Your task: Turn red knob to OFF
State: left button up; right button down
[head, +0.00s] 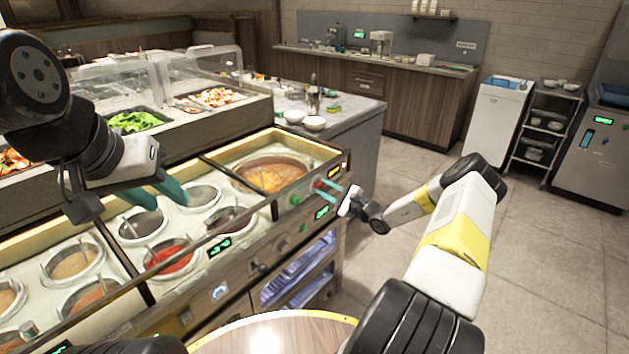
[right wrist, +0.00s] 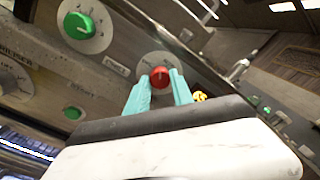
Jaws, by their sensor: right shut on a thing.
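The red knob (right wrist: 159,77) sits on a round pale dial plate on the counter's front panel. In the right wrist view my right gripper (right wrist: 160,86) has its two teal fingers on either side of the knob, shut on it. In the head view the red knob (head: 319,184) shows small at the panel's right end, with my right gripper (head: 329,188) at it. The dial lettering around the knob is too small to read. My left gripper (head: 162,197) hangs over the sauce wells, fingers apart, empty.
Green knobs (right wrist: 79,25) sit along the same panel, close to the red one. An orange sauce well (head: 270,177) lies behind the panel. A round wooden tabletop (head: 275,335) is in front. The floor (head: 550,250) to the right is clear.

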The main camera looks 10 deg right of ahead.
jog(key=n, duration=0.4)
jog(key=shift+n, duration=0.3)
jog(key=shift+n+y, duration=0.3)
jog(key=shift+n, duration=1.7)
jog(key=c, duration=1.1)
grip_release()
jog(key=v, duration=0.8)
